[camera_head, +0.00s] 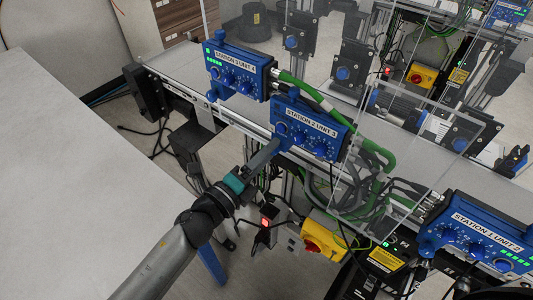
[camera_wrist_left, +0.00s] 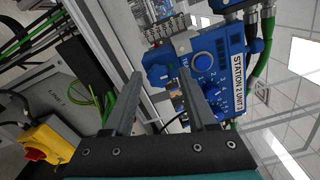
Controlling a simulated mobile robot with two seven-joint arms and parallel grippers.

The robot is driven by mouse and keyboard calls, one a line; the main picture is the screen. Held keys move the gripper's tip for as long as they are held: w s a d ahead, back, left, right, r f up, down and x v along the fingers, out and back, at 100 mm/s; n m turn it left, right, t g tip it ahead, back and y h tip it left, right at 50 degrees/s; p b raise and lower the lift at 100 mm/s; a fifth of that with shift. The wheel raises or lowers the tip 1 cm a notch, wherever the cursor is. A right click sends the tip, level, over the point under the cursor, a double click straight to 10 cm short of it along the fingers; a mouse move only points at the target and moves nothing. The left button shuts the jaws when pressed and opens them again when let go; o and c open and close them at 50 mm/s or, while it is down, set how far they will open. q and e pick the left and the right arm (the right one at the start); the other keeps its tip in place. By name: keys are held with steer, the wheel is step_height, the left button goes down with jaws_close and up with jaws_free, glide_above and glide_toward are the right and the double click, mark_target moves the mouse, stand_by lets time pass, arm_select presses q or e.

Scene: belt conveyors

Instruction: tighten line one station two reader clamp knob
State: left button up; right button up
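A blue reader box labelled station 2 (camera_head: 312,131) is mounted on the conveyor's near side in the head view. It also fills the upper middle of the left wrist view (camera_wrist_left: 232,60). A round blue knob (camera_head: 282,128) sits at its left end, with smaller dials beside it. My left gripper (camera_head: 277,145) reaches up to this end of the box. In the left wrist view its two fingers (camera_wrist_left: 161,76) stand apart, with a blue knob (camera_wrist_left: 158,66) just beyond and between the tips. I cannot tell whether they touch it. My right gripper is not in view.
Similar blue boxes are mounted at upper left (camera_head: 238,72) and lower right (camera_head: 475,235). Green cables (camera_head: 378,153) run right of the station 2 box. A yellow switch box (camera_head: 322,241) is below. A clear panel stands to the right. A bare white table (camera_head: 70,170) is at left.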

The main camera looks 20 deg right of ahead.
arm_select(q)
steer(key=shift+o, duration=0.4)
steer(key=shift+f, duration=0.1)
steer(key=b+v, duration=0.2)
steer(key=v, duration=1.3)
steer(key=shift+a, duration=0.1)
